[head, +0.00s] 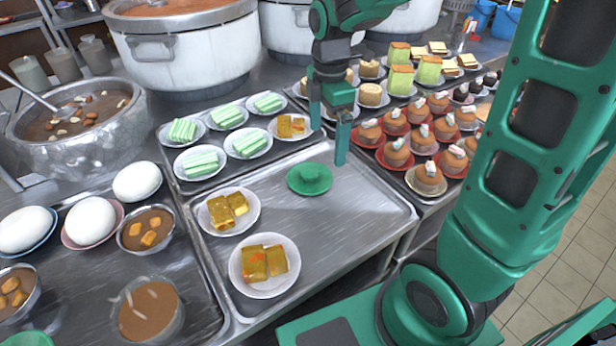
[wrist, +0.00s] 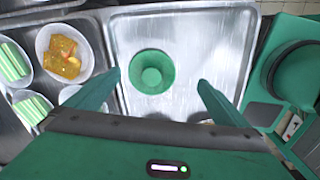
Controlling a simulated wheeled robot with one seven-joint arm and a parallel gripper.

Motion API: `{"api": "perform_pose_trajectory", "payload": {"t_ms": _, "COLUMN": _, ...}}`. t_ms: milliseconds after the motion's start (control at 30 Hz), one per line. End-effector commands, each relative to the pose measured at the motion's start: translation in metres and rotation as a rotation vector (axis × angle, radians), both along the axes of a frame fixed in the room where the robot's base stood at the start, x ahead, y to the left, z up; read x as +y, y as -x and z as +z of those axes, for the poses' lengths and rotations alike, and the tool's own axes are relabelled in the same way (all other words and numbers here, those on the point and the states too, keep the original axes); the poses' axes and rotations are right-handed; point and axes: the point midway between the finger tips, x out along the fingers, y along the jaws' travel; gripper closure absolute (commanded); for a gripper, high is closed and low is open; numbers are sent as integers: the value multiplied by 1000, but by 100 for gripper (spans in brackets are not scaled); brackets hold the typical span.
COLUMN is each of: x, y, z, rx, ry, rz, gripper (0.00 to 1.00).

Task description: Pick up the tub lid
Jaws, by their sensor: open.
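The tub lid (head: 310,179) is a round green disc with a raised knob in its middle. It lies flat on the metal tray in the head view. In the wrist view the lid (wrist: 152,72) shows between and beyond my two fingers, nearer the left one. My gripper (head: 328,140) is open and empty, above the tray and close to the lid's far side in the head view. Its two fingers also spread wide in the wrist view (wrist: 158,82). Nothing touches the lid that I can see.
The metal tray (head: 350,215) is bare around the lid. Plates of orange-brown cakes (head: 264,264) stand to its left. Green striped pastries (head: 200,163) are at the far left, cupcakes (head: 397,153) at the right.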

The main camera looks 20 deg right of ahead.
Motion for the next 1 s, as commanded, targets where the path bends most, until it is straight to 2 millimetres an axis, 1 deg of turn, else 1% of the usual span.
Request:
{"api": "perform_pose_trajectory", "payload": {"t_ms": 33, "x": 9, "y": -6, "z": -3, "rx": 2, "ry": -1, "rz": 68, "gripper": 0}}
{"api": "perform_pose_trajectory", "payload": {"t_ms": 100, "x": 18, "y": -12, "z": -5, "rx": 1, "ry": -4, "rz": 144, "gripper": 0}}
{"api": "perform_pose_trajectory", "payload": {"t_ms": 233, "x": 26, "y": -16, "z": -12, "rx": 3, "ry": -6, "rz": 211, "gripper": 0}}
{"api": "perform_pose_trajectory", "payload": {"t_ms": 500, "x": 26, "y": -16, "z": -49, "rx": 4, "ry": -5, "rz": 217, "gripper": 0}}
{"api": "perform_pose_trajectory", "payload": {"t_ms": 600, "x": 26, "y": -16, "z": -59, "rx": 3, "ry": -5, "rz": 215, "gripper": 0}}
{"api": "perform_pose_trajectory", "payload": {"t_ms": 767, "x": 27, "y": -16, "z": -67, "rx": 2, "ry": -5, "rz": 215, "gripper": 0}}
{"api": "perform_pose_trajectory", "payload": {"t_ms": 867, "x": 30, "y": -16, "z": -78, "rx": 4, "ry": -5, "rz": 214, "gripper": 0}}
{"api": "perform_pose_trajectory", "payload": {"t_ms": 1000, "x": 35, "y": -16, "z": -98, "rx": 5, "ry": -5, "rz": 214, "gripper": 0}}
